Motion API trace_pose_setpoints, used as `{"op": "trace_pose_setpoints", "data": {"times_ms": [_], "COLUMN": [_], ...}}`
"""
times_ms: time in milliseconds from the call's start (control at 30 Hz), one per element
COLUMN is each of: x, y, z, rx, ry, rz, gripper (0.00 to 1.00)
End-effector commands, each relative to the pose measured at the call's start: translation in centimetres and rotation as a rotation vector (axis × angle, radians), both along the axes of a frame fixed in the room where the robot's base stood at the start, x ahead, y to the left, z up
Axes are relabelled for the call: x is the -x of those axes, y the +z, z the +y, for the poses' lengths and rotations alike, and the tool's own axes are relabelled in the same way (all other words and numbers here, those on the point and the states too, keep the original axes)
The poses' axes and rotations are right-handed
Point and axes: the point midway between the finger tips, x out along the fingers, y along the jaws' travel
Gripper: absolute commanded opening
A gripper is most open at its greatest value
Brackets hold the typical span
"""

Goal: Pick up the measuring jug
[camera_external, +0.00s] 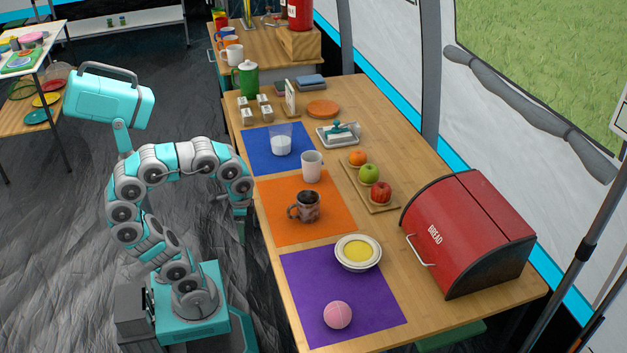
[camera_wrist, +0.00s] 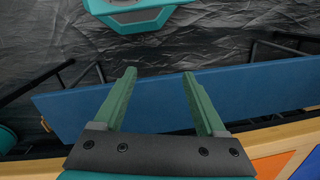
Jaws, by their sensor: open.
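The measuring jug appears to be the clear container with white contents (camera_external: 281,141) standing upright on the blue mat (camera_external: 262,158); no handle can be made out. My gripper (camera_external: 240,212) hangs at the table's left edge, beside the orange mat and apart from the jug, partly hidden by my wrist. In the wrist view my gripper (camera_wrist: 159,74) is open, with two green fingers spread and nothing between them. The jug does not show in the wrist view.
A white mug (camera_external: 312,166) stands just in front of the jug, and a dark patterned mug (camera_external: 306,206) is on the orange mat (camera_external: 280,232). Small shakers (camera_external: 246,115) and a butter dish (camera_external: 339,136) are nearby. A red bread box (camera_external: 468,235) stands right.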

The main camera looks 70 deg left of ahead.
Motion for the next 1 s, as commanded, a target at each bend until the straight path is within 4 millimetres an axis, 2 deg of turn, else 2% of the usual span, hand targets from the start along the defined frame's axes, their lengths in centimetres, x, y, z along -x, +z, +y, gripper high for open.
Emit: {"op": "trace_pose_setpoints", "data": {"times_ms": [100,367,600,1000], "x": [-0.9,-1.7,-3.3,-8.4], "y": [1.3,4.7,10.6,14.0], "z": [1.6,4.2,6.6,8.6], "rx": [-0.025,-0.09,-0.244,-0.153], "ry": [-0.044,-0.097,-0.002,-0.007], "rz": [-0.026,-0.068,-0.208,-0.259], "gripper": [0.74,0.74,0.74,0.74]}}
